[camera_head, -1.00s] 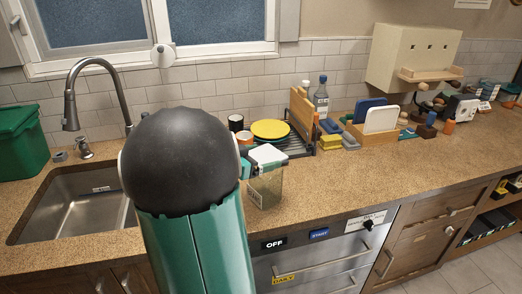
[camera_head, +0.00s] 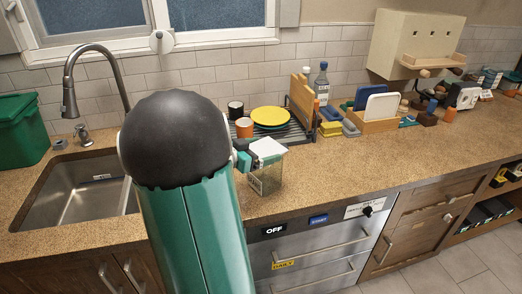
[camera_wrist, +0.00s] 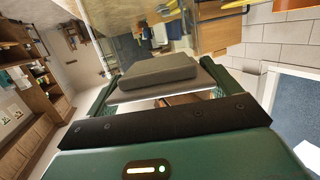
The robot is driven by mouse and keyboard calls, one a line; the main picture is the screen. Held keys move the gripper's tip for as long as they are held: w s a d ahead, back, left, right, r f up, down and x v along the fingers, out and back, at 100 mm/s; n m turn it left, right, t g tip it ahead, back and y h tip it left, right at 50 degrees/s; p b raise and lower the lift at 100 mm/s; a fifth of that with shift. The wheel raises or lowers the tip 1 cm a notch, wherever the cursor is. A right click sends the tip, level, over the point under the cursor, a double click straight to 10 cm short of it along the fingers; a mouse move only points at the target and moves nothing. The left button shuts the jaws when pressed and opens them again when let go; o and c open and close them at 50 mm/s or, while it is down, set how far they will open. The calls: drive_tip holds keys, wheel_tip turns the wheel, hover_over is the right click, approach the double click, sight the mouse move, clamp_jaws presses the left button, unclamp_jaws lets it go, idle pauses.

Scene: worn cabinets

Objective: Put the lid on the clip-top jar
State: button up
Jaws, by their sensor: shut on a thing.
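The clip-top jar (camera_head: 266,181) is a clear, square-sided container on the counter in the head view, just right of my arm. The lid (camera_head: 267,147), pale on top, is at the jar's mouth; I cannot tell whether it touches the rim. In the wrist view the lid (camera_wrist: 158,74) shows as a grey slab on a lighter plate, between my gripper's teal fingers. My gripper (camera_wrist: 160,96) is shut on it. In the head view my gripper (camera_head: 246,160) is partly hidden behind my arm.
A dish rack with a yellow plate (camera_head: 270,116) stands behind the jar, with an orange cup (camera_head: 245,127) nearby. A sink (camera_head: 85,190) is at left. A wooden holder (camera_head: 372,122) with boards stands at right. The counter right of the jar is clear.

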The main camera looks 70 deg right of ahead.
drive_tip(key=shift+f, duration=0.85)
drive_tip(key=o, duration=0.7)
drive_tip(key=shift+o, duration=0.2)
drive_tip(key=v, duration=1.4)
drive_tip(key=shift+f, duration=0.1)
